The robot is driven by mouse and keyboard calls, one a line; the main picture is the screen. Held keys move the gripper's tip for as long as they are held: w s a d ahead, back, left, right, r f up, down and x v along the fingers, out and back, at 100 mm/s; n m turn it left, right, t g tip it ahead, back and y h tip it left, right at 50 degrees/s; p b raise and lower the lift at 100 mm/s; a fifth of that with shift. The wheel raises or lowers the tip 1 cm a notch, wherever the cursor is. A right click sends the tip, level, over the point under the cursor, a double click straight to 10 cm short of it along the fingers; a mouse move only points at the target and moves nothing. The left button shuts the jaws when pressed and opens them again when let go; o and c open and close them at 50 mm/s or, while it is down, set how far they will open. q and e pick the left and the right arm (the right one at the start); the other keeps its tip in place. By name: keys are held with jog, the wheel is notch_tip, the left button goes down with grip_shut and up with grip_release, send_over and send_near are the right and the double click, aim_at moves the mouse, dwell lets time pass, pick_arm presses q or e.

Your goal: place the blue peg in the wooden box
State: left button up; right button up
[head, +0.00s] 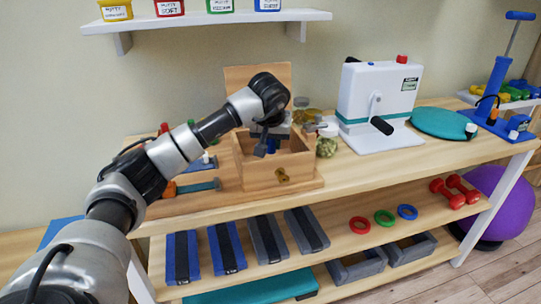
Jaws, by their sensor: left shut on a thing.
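The wooden box (300,169) stands on the table's upper top with its lid (243,80) raised behind it. My left gripper (269,141) reaches in from the left and is over the box's open top. It is shut on the blue peg (272,147), which shows as a small dark blue patch between the fingers, at the box's opening. The wrist and fingers hide much of the peg and the inside of the box. I cannot tell whether the peg touches the box floor. My right gripper is not in view.
A wooden board with coloured pegs (205,187) lies left of the box. Jars (326,147) stand close at its right, then a white crank machine (378,95) and a teal disc (440,123). A shelf (210,20) with putty tubs hangs above.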

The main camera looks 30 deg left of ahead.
aim_at(271, 154)
pick_arm(q)
jog(key=shift+a+f, duration=0.2)
jog(key=shift+f, duration=0.3)
notch_tip(271, 154, down, 2)
jog(key=shift+f, duration=0.65)
jog(key=o, duration=0.9)
jog(key=shift+f, duration=0.1)
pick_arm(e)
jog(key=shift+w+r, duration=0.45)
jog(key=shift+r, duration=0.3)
